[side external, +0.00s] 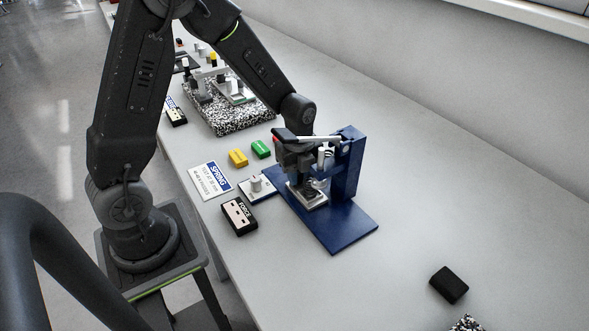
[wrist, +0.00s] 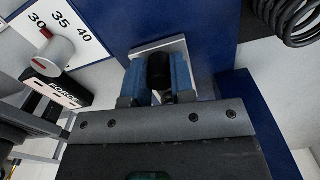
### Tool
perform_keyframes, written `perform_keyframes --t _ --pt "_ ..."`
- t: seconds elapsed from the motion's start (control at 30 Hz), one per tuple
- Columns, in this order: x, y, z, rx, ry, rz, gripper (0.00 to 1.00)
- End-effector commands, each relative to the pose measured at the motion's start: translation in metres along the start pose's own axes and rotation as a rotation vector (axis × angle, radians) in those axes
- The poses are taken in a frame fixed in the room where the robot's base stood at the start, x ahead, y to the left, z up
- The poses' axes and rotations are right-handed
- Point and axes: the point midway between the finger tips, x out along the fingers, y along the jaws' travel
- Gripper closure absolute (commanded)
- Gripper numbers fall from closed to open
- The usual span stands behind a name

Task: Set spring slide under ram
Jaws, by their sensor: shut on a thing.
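The spring slide, a flat silver-grey plate (side external: 310,198), lies on the blue base of the press (side external: 347,227), close in front of its upright column. The plate also shows in the wrist view (wrist: 180,46). My gripper (side external: 303,182) is above it, pointing down. In the wrist view my gripper's blue fingertips (wrist: 158,76) are shut on a dark upright grip of the slide (wrist: 160,66). The ram (side external: 325,156) shows partly beside my gripper, near the top of the column. Whether the plate sits directly beneath the ram cannot be told.
A black coil (wrist: 287,20) shows near the plate in the wrist view. Left of the press are a dial card (side external: 262,192), a FORCE box (side external: 239,217), a SPRING card (side external: 211,180) and yellow (side external: 238,157) and green (side external: 261,149) blocks. The right bench is mostly clear.

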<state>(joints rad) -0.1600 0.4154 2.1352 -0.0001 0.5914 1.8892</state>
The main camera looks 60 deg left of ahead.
Motion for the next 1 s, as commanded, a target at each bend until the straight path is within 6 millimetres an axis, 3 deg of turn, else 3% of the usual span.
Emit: perform_keyframes --t 0.1,0.13,0.4,0.73,1.0 --pt "0.000 0.000 0.001 -0.001 0.000 0.000 1.00" --pt "0.000 0.000 0.001 -0.001 0.000 0.000 0.75" --pt "0.000 0.000 0.001 -0.001 0.000 0.000 0.51" --pt "-0.007 0.000 0.001 -0.001 -0.001 -0.002 0.51" --pt "-0.059 -0.001 0.001 -0.001 -0.003 -0.008 0.51"
